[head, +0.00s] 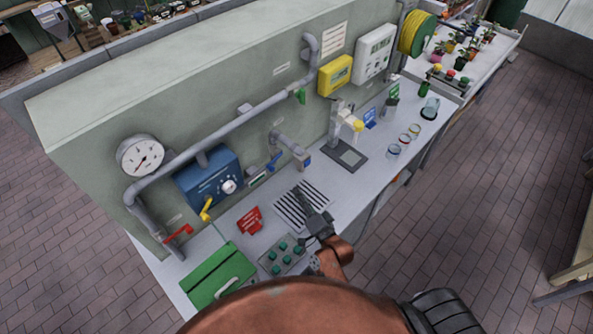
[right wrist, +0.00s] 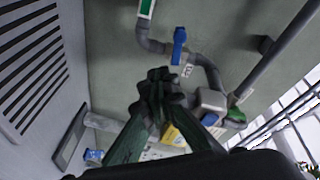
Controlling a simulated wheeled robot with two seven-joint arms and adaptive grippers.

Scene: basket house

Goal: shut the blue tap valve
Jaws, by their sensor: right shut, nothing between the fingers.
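The blue tap valve's lever (head: 273,161) sits on a grey pipe tap (head: 290,146) low on the panel wall, above the slotted drain. In the right wrist view the blue lever (right wrist: 179,45) shows on the grey pipe, beyond and slightly right of the fingertips. My right gripper (head: 299,194) is shut and empty over the slotted drain (head: 290,212), apart from the lever. Its closed fingers (right wrist: 160,78) also show in the right wrist view. My left gripper is not in view.
A blue box with a dial (head: 208,178), a yellow lever (head: 206,209) and a red lever (head: 178,232) are left of the tap. A red sign (head: 249,220), a green-button panel (head: 282,256) and a green box (head: 217,276) stand on the counter. A dispenser (head: 345,125) stands right.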

